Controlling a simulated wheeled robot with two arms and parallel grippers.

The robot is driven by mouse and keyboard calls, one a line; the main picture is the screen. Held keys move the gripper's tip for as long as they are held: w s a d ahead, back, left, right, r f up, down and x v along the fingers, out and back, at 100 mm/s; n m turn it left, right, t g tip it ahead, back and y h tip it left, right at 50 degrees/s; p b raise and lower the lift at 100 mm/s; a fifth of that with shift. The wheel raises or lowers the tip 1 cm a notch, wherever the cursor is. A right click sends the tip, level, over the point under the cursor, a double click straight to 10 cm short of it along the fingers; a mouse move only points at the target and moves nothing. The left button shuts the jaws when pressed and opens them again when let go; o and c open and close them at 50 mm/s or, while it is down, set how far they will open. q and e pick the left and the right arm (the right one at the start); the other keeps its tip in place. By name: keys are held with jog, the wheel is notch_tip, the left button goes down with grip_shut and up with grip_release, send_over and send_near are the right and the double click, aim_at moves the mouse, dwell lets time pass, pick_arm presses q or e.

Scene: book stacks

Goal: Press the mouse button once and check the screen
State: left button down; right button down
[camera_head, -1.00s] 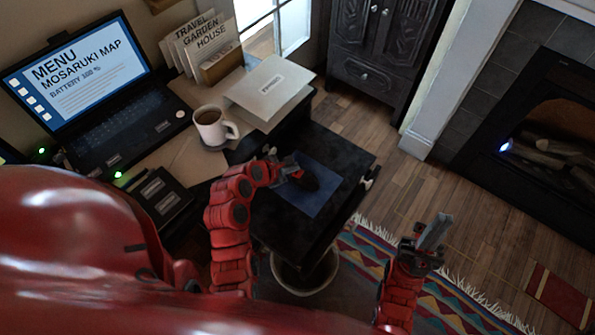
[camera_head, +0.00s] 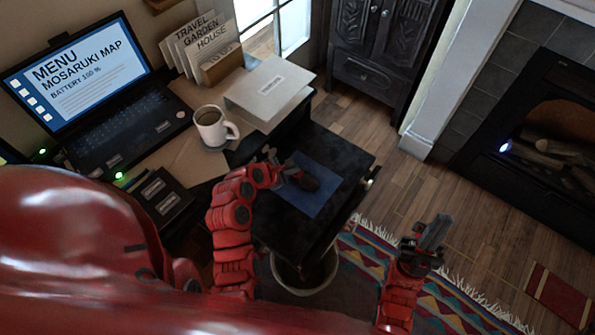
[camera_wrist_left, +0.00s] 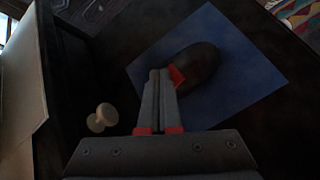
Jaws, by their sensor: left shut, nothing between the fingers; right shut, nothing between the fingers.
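A dark mouse (camera_head: 305,182) lies on a blue mouse pad (camera_head: 318,203) on a black drawer-like surface. In the left wrist view the mouse (camera_wrist_left: 197,68) sits on the blue pad (camera_wrist_left: 250,75), just beyond my fingertips. My left gripper (camera_head: 290,170) is shut and empty, its tips (camera_wrist_left: 160,74) at the near end of the mouse; I cannot tell whether they touch it. My right gripper (camera_head: 434,232) is shut and empty above the rug, away from the mouse. The laptop screen (camera_head: 80,68) is lit and reads "MENU", "MOSARUKI MAP" and "BATTERY 100 %".
A mug (camera_head: 212,127) of dark drink and a pale folder (camera_head: 268,92) stand on the desk behind the mouse. Upright papers (camera_head: 203,45) are at the back. A dark cabinet (camera_head: 382,50) and a fireplace (camera_head: 540,140) lie beyond open wooden floor.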

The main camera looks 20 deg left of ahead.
pick_arm(q)
jog(key=shift+f, duration=0.25)
dwell(0.5)
jog(key=shift+r, duration=0.1)
jog(key=shift+a+r+p, duration=0.1)
jog(key=shift+r+p, duration=0.5)
jog(key=shift+p, duration=0.15)
jog(key=shift+f, duration=0.1)
notch_tip(320, 180, up, 6)
jog(key=a+p, duration=0.1)
jog(key=p, duration=0.3)
jog(key=shift+w, duration=0.15)
jog(key=shift+a+f, duration=0.1)
dwell(0.4)
